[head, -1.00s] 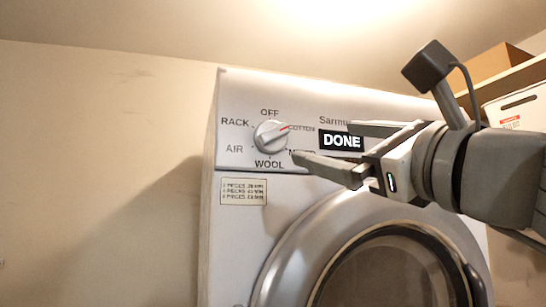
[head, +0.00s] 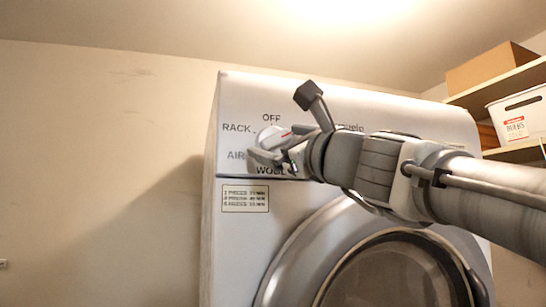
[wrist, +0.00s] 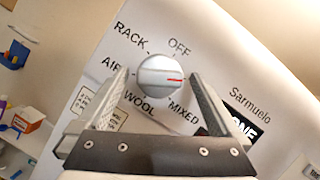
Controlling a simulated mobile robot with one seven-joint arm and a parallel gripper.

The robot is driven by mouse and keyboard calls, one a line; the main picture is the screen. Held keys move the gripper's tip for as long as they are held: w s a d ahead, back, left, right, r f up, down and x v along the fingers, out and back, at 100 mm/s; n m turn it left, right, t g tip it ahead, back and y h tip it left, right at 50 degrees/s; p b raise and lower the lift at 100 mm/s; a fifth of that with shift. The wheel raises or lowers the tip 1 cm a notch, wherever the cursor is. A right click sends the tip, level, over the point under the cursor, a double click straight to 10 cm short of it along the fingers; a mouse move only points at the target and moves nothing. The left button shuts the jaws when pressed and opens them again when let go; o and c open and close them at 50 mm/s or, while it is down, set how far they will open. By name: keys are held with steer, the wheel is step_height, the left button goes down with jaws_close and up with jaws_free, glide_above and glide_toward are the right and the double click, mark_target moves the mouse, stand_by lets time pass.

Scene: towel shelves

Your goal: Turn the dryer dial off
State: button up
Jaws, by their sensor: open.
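The dryer (head: 232,262) has a round silver dial (head: 267,136) on its upper left panel. In the wrist view the dial (wrist: 158,72) shows whole, its red mark pointing right. The OFF label (wrist: 180,47) lies above and to the right of the dial there. My gripper (wrist: 159,78) is open, with one finger on each side of the dial in that view. I see no clear contact between fingers and dial. In the head view my gripper (head: 276,150) is close to the dial and covers its lower right part and some labels.
The round dryer door (head: 395,270) is below my arm. The wall left of the dryer is bare, with free room there.

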steer(key=c, duration=1.2)
steer(key=shift+c, duration=0.2)
steer(key=shift+n, duration=0.5)
steer(key=n+g, duration=0.1)
steer(key=n, duration=0.2)
steer(key=n+g+y+p, duration=0.1)
steer(key=n+g, duration=0.1)
steer(key=n, duration=0.2)
steer(key=shift+w+d+r+y, duration=0.1)
steer(key=shift+r+y, duration=0.05)
steer(key=shift+y, duration=0.15)
steer(key=n+g+p, duration=0.1)
steer(key=n, duration=0.1)
steer(key=n+g+p, duration=0.1)
steer(key=n, duration=0.2)
steer(key=shift+r, duration=0.1)
steer(key=shift+n, duration=0.4)
steer(key=o, duration=1.2)
